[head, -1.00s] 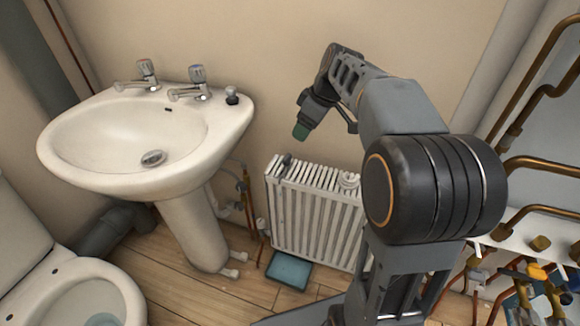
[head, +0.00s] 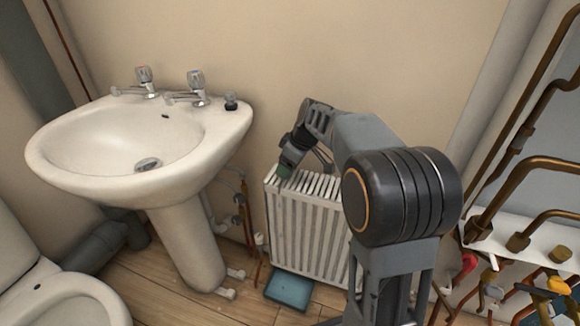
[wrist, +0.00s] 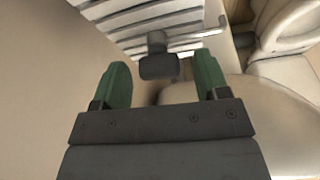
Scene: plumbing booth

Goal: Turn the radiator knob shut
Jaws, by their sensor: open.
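The white ribbed radiator (head: 308,225) stands against the wall right of the sink. A small pale valve head (head: 259,240), which looks like the knob, sits low by its left side on copper pipes. My gripper (head: 285,172) is over the radiator's top left corner, above the valve. In the wrist view my gripper (wrist: 160,64) is open, its green fingers apart. A dark grey blocky piece (wrist: 158,66) shows between the fingers in that view, near the radiator (wrist: 150,22).
The white sink (head: 130,150) on its pedestal is to the left, with a toilet (head: 60,300) in front. A blue tray (head: 289,289) lies on the wooden floor below the radiator. Copper pipes and valves (head: 520,260) crowd the right side.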

